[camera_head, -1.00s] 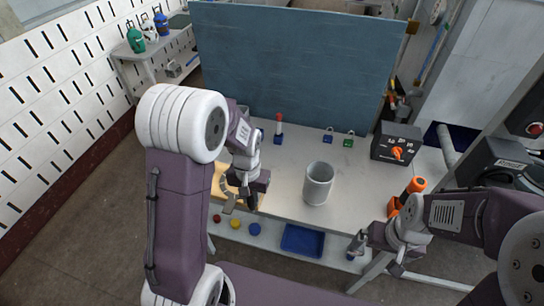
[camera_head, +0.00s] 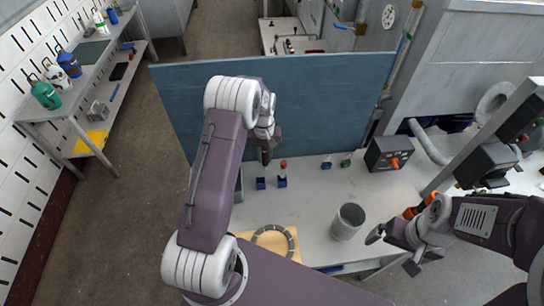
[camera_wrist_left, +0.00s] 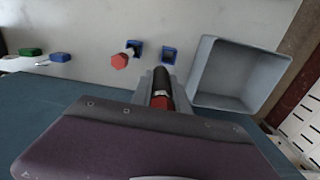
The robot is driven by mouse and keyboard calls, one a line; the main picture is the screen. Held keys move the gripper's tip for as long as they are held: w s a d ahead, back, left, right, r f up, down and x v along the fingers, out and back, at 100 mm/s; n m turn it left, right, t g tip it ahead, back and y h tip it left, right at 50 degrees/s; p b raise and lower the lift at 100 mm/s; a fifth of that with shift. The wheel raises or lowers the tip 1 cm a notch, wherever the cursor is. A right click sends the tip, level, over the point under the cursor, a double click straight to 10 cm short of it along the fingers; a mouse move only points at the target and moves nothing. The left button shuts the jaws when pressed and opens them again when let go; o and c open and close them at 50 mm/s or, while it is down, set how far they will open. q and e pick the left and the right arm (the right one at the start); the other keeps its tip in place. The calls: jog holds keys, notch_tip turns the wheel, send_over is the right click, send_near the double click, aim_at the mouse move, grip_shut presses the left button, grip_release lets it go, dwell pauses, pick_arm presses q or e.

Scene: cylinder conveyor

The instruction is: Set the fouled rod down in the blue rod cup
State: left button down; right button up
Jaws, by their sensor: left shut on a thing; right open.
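My left gripper (camera_head: 265,157) is shut on the fouled rod (camera_wrist_left: 161,82), which has a dark body and a red end in the left wrist view. In the head view the gripper hides the rod. One blue rod cup (camera_head: 261,183) stands just below the gripper and looks empty; it also shows just beyond the held rod in the left wrist view (camera_wrist_left: 168,55). A second blue cup (camera_head: 282,182) beside it holds an upright red-topped rod (camera_head: 283,165). My right gripper (camera_head: 393,251) is open and empty at the right.
A grey open bin (camera_wrist_left: 235,78) stands close beside the empty cup. A grey cylindrical container (camera_head: 347,222), blue and green padlocks (camera_head: 346,160) and a control box with an orange knob (camera_head: 388,154) are on the table. A blue panel (camera_head: 330,105) stands behind.

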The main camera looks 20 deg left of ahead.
pick_arm(q)
jog(key=shift+n, duration=0.3)
jog(key=f, duration=0.1)
jog(key=s+a+f+b, duration=0.1)
jog(key=f, duration=0.2)
jog(key=shift+s+a, duration=0.2)
jog(key=shift+a, duration=0.15)
pick_arm(e)
jog(key=shift+s+d, duration=0.15)
pick_arm(q)
jog(key=shift+d+r, duration=0.1)
pick_arm(e)
jog(key=shift+d, duration=0.1)
dwell(0.6)
